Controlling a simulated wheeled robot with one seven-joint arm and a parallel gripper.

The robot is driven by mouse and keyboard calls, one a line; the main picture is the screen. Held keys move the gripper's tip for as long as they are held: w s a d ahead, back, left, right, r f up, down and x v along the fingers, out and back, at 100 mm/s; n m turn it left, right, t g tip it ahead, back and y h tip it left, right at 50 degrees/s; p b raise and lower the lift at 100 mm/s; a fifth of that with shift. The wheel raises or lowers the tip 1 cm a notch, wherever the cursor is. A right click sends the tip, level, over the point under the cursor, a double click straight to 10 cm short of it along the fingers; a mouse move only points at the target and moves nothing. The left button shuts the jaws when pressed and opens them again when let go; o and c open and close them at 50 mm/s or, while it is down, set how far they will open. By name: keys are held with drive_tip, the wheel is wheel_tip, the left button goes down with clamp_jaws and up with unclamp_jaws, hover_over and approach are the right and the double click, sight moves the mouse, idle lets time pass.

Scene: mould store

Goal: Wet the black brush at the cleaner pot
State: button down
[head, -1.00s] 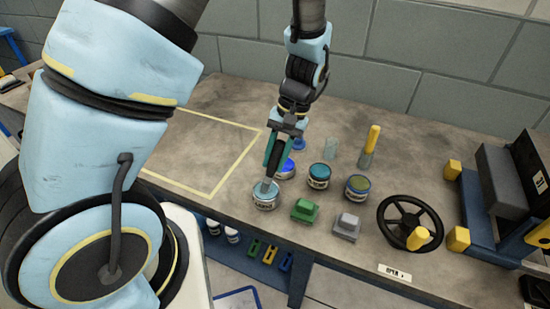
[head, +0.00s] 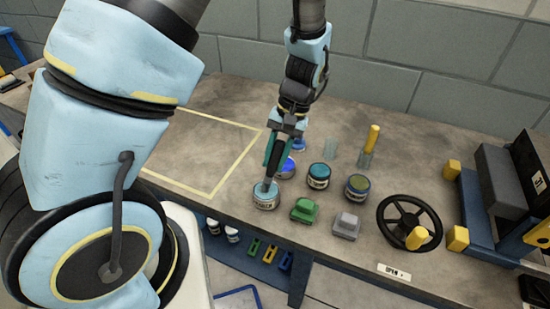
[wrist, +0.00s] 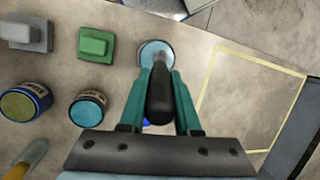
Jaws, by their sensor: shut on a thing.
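My gripper (head: 272,158) is shut on the black brush (head: 276,160), which points down and leans slightly. In the wrist view the brush's dark handle (wrist: 160,98) sits between the two green fingers (wrist: 162,85). The brush's lower end is at the mouth of a small labelled pot with a pale blue top (head: 266,202), which I take for the cleaner pot. That pot also shows beyond the fingers in the wrist view (wrist: 156,48). The label is too small to read. I cannot tell how deep the brush tip is, as the bristles are hidden.
Close by stand a bright blue pot (head: 286,172), a teal pot (head: 318,177) and an olive-topped pot (head: 357,187). A green block (head: 304,210), a grey block (head: 346,226) and a black handwheel (head: 400,208) lie rightward. A yellow handle (head: 373,138) stands in a glass. The yellow-outlined area (head: 237,171) is clear.

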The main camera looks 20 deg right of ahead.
sight(275, 147)
drive_tip(key=shift+r+p, duration=3.15)
drive_tip(key=shift+r, duration=0.4)
drive_tip(key=shift+f, duration=0.1)
drive_tip(key=shift+w, duration=0.1)
